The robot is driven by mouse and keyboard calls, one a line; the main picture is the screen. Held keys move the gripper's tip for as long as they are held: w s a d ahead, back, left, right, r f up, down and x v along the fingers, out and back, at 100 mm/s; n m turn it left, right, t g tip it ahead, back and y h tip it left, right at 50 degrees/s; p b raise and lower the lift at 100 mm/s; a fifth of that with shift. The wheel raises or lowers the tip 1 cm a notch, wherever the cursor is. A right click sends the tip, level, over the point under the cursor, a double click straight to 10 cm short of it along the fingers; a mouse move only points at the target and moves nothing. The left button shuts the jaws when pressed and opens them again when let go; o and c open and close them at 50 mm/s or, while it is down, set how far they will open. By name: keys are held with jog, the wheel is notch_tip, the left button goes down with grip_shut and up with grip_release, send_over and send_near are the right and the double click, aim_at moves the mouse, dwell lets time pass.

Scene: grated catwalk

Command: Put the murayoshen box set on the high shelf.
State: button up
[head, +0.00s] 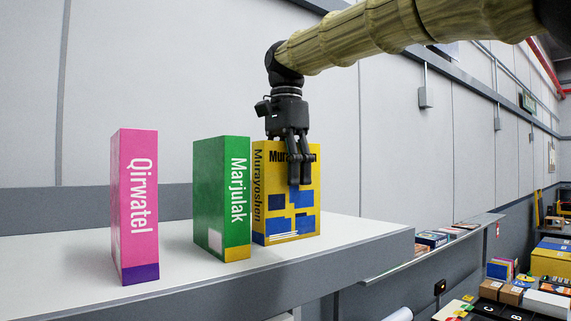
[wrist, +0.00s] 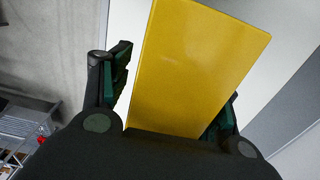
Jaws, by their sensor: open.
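The yellow Murayoshen box set (head: 270,215) with blue patches stands upright on the high white shelf (head: 345,237), at the right of a row of boxes. My gripper (head: 299,184) points down over it, its fingers overlapping the box's upper front in the head view. In the wrist view the box's plain yellow face (wrist: 195,65) lies between the two spread fingers of my gripper (wrist: 165,100). The fingers are open; whether either one touches the box is hard to tell.
A green Marjulak box (head: 222,200) stands close to the left of the yellow one, and a pink Qirwatel box (head: 137,205) stands farther left. A lower shelf (head: 425,257) and several packed goods are at the right. The shelf's right end is bare.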

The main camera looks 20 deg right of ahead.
jog(key=shift+r, duration=0.15)
jog(key=shift+w+r, duration=0.1)
jog(key=shift+r, duration=0.2)
notch_tip(320, 180, up, 11)
jog(key=shift+r+b, duration=0.15)
jog(key=shift+b, duration=0.9)
